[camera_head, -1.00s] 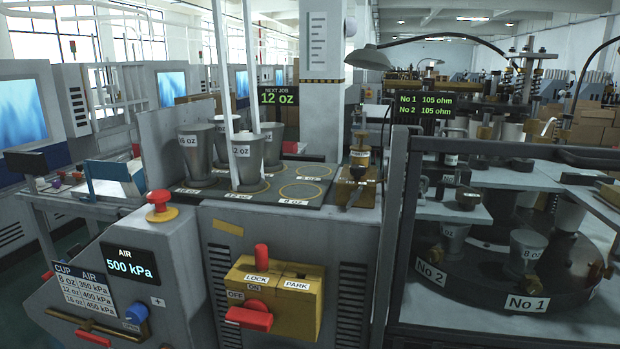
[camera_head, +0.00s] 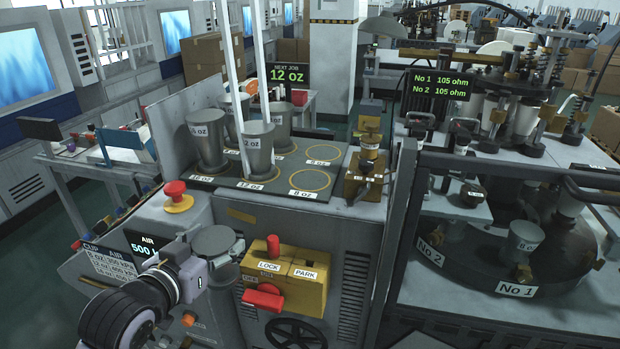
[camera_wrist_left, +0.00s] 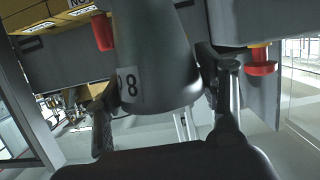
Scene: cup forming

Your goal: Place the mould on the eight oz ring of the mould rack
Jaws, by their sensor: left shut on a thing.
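My left gripper (camera_head: 196,272) is in front of the machine cabinet, shut on a grey mould (camera_head: 213,241), which is held below the level of the rack top. In the left wrist view the mould (camera_wrist_left: 155,50) sits between the two fingers, with a white label showing an 8. The mould rack (camera_head: 230,183) is a dark plate with yellow rings. The eight oz ring (camera_head: 310,179) is at the front right and is empty. A 12 oz mould (camera_head: 258,152) and a 16 oz mould (camera_head: 207,142) stand on the front row. My right gripper is not in view.
Other moulds (camera_head: 279,120) stand in the rack's back row, and white vertical posts rise by the left moulds. A red button (camera_head: 176,190), a yellow lock box (camera_head: 285,272) and a brass fixture (camera_head: 366,165) are near the rack. The rack's right side is clear.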

